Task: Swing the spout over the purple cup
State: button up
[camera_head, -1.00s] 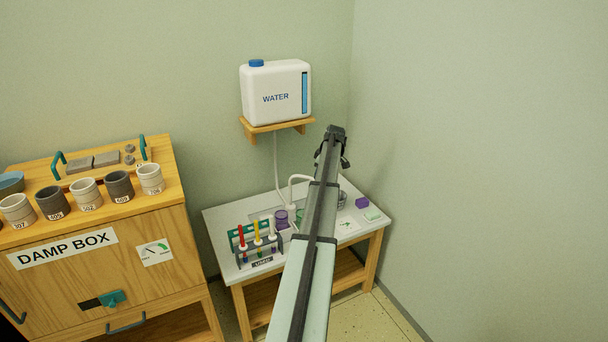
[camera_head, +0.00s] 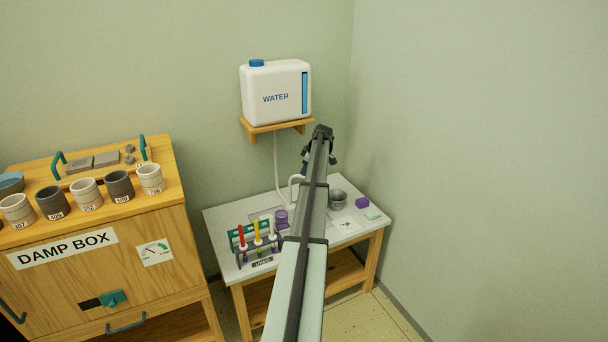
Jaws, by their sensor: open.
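The white spout (camera_head: 294,181) curves up from the white table (camera_head: 224,215) against the back wall. My arm hides most of it, including its outlet. The purple cup (camera_head: 281,219) stands on the table just left of my arm. I cannot tell whether the spout is over it. My gripper (camera_head: 329,168) is at the far end of my arm, above the back of the table and right of the spout. Its dark fingers point down, partly hidden by the arm, and look open and empty.
A white water tank (camera_head: 275,92) sits on a wooden wall shelf (camera_head: 277,125), with a hose running down. A brush rack (camera_head: 256,245) stands front left. A grey metal cup (camera_head: 338,198), a purple block (camera_head: 362,203) and a green-white block (camera_head: 373,216) are at right. A damp box (camera_head: 100,250) stands left.

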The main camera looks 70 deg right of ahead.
jog(key=shift+x, duration=2.15)
grip_shut()
